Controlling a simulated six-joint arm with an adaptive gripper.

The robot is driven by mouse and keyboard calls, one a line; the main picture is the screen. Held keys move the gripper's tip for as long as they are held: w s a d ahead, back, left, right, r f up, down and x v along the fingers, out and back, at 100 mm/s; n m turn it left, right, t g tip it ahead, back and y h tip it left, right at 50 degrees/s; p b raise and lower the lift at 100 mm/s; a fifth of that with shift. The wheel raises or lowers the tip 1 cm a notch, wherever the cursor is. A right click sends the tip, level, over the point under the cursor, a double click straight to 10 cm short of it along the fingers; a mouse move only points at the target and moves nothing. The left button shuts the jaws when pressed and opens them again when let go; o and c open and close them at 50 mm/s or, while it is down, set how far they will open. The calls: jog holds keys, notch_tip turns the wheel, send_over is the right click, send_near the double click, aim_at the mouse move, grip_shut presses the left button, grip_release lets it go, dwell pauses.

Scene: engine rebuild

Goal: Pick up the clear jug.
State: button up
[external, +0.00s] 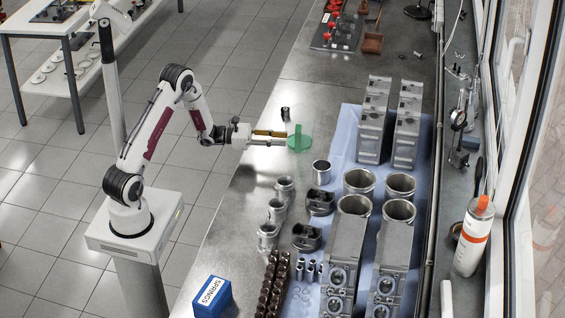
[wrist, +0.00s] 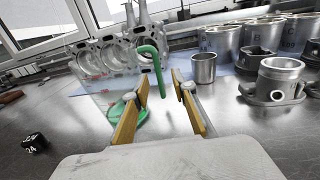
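The clear jug (external: 304,144) is see-through with green parts and stands on the metal bench at the end of my gripper (external: 285,138). In the wrist view the clear jug (wrist: 103,82) shows faintly left of centre, with a green handle (wrist: 158,68) and a green round part low down. My gripper (wrist: 160,84) is open, its two yellow-faced fingers spread. The handle appears in the gap between the fingertips, and the left finger overlaps part of the jug. I cannot tell whether any finger touches it.
A metal cup (external: 321,172) stands to the right of the jug, with several cylinders and engine blocks (external: 373,118) on a blue cloth (external: 346,135) beyond. A small black block (wrist: 34,142) lies left in the wrist view. Bare bench (external: 240,210) lies in front.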

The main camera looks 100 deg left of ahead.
aim_at(299, 131)
jog(key=shift+w+a, duration=0.1)
jog(key=shift+w, duration=0.8)
jog(key=shift+w, duration=0.15)
jog(key=shift+w+a+f, duration=0.1)
jog(key=shift+w+a, duration=0.05)
jog(key=shift+w, duration=0.65)
jog(key=shift+w+a+f, duration=0.1)
jog(key=shift+w, duration=0.75)
jog(key=shift+w+a+f, duration=0.1)
jog(key=shift+w+a, duration=0.05)
jog(key=shift+w, duration=0.65)
grip_shut()
